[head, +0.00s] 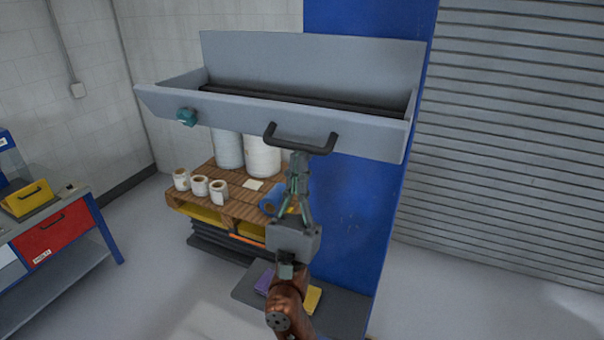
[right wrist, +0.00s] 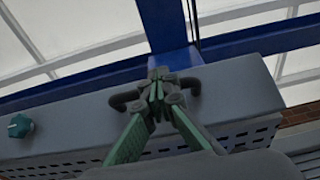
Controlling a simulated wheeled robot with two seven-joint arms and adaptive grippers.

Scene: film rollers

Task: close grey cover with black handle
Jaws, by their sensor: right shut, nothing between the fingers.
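The grey cover (head: 230,110) is the long front part of a trough-like grey housing, open at the top with dark rollers (head: 300,100) inside. Its black handle (head: 303,143) is on the front face, right of the middle. My right gripper (head: 298,160) is upright just below the handle, its fingers shut and empty. In the right wrist view the shut fingertips (right wrist: 158,82) overlap the middle of the handle (right wrist: 125,100), with its ends showing on both sides. I cannot tell whether they touch it. My left gripper is not in view.
A teal knob (head: 187,117) is on the cover's left. A blue column (head: 350,220) stands behind my right arm. Below is a wooden pallet (head: 225,185) with white rolls. A workbench (head: 50,230) stands at left. The floor at right is clear.

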